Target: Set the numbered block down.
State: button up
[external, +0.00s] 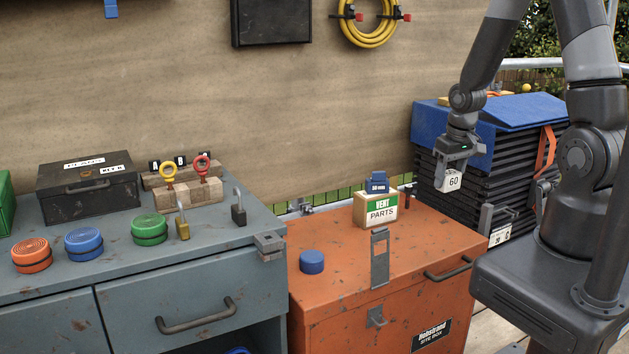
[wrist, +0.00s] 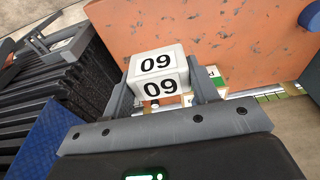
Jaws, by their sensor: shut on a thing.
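The numbered block (external: 451,181) is white with a black "60" on its face. My gripper (external: 454,166) is shut on it and holds it in the air, above the right end of the orange site box and in front of the dark tile stack. In the wrist view the block (wrist: 158,73) sits between the two fingers of my gripper (wrist: 160,85), with "60" upside down on two faces. No surface touches the block from below in the external view.
The orange site box (external: 420,250) carries a "VENT PARTS" box (external: 376,209) and a blue cylinder (external: 312,262); its top between and right of them is mostly clear. Black tiles (external: 480,172) under a blue cover (external: 500,115) stand behind. A grey cabinet (external: 200,252) holds round tins and padlocks.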

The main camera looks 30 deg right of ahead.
aim_at(446, 192)
notch_tip(446, 192, down, 5)
jog(key=shift+w+a+r, duration=0.1)
jog(key=w+a+f, duration=0.1)
jog(key=a+f, duration=0.1)
jog(key=a, duration=0.1)
jog(key=w+a+f, duration=0.1)
jog(key=a+f, duration=0.2)
jog(key=a, duration=0.1)
jog(key=w+a+f, duration=0.1)
jog(key=a+f, duration=0.1)
jog(key=a, duration=0.2)
jog(key=shift+w+f, duration=0.2)
jog(key=shift+w, duration=0.2)
jog(key=shift+f, duration=1.9)
jog(key=shift+f, duration=0.1)
jog(key=o, duration=1)
